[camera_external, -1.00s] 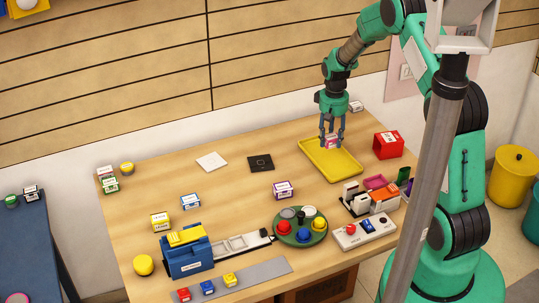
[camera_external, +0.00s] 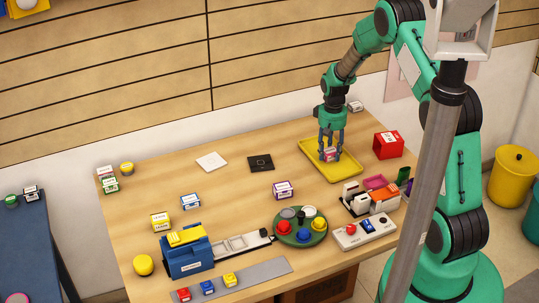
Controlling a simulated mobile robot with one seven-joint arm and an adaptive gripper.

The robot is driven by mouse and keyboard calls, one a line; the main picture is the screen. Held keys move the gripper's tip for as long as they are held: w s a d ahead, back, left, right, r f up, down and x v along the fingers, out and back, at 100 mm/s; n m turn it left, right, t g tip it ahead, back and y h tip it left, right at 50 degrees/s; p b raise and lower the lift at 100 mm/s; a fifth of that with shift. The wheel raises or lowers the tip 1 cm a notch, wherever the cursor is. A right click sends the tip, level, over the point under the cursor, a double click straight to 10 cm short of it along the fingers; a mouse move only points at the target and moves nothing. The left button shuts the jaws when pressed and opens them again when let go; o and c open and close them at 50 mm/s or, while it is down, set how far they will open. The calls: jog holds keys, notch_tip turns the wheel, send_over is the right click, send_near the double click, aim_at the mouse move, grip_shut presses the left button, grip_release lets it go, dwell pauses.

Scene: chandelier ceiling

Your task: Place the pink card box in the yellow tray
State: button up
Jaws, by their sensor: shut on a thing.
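The pink card box (camera_external: 330,154) is between the fingers of my gripper (camera_external: 331,151), low over the yellow tray (camera_external: 348,172). My gripper points straight down and is shut on the box. The fingers partly cover the box. I cannot tell whether the box touches the tray floor. The yellow tray lies flat at the back right of the wooden table, with its front right part bare.
A red box (camera_external: 388,145) stands just right of the tray. White holders with coloured items (camera_external: 370,198) stand in front of it. A purple-and-white card box (camera_external: 284,190) and a green round tray (camera_external: 300,228) are to the left. The table's middle is mostly clear.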

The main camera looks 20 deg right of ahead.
aim_at(330, 151)
jog(key=shift+f, duration=0.15)
jog(key=o, duration=1.2)
jog(key=shift+c, duration=0.2)
notch_tip(330, 151, up, 12)
jog(key=p, duration=0.2)
jog(key=shift+r, duration=0.2)
